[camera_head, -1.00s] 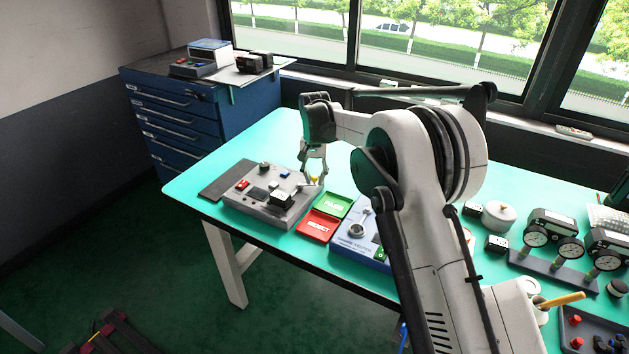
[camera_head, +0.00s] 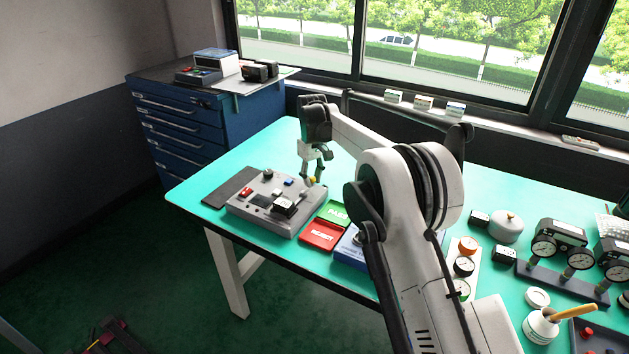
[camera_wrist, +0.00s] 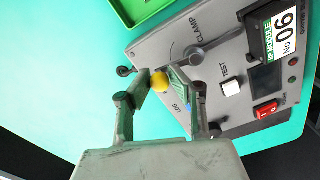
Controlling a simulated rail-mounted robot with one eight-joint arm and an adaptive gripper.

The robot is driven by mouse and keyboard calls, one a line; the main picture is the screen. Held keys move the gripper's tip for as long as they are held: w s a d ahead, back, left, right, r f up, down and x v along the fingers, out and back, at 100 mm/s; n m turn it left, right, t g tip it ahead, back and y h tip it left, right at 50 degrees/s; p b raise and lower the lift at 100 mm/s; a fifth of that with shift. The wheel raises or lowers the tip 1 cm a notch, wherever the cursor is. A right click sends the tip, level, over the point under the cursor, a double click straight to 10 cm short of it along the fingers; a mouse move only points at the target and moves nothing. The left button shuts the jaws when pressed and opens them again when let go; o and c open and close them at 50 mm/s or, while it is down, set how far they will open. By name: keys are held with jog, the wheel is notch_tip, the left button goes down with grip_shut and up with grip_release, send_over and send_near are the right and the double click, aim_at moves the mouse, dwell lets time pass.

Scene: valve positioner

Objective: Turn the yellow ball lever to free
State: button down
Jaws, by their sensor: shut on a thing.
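The yellow ball (camera_wrist: 160,81) is the knob on the end of a grey lever (camera_wrist: 178,66). The lever turns on a round grey pivot (camera_wrist: 193,56) on the grey valve box (camera_head: 243,210). My gripper (camera_wrist: 161,83) has one finger on each side of the ball and is shut on it. In the head view, my gripper (camera_head: 313,177) is at the box's far right corner, with the yellow ball (camera_head: 313,181) small at its tips. The word CLAMP shows beside the pivot; other lettering near the right finger is partly hidden, and I cannot read FREE.
A green PASS tray (camera_head: 337,212) and a red REJECT tray (camera_head: 322,235) lie close to the box's right side. Gauges (camera_head: 545,248) stand far right.

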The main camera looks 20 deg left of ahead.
jog(key=shift+w+a+n, duration=0.1)
jog(key=shift+a+n, duration=0.15)
jog(key=shift+n, duration=0.35)
jog(key=c, duration=1.6)
grip_release()
jog(key=shift+r, duration=0.1)
notch_tip(320, 180, up, 12)
jog(key=shift+f, duration=0.1)
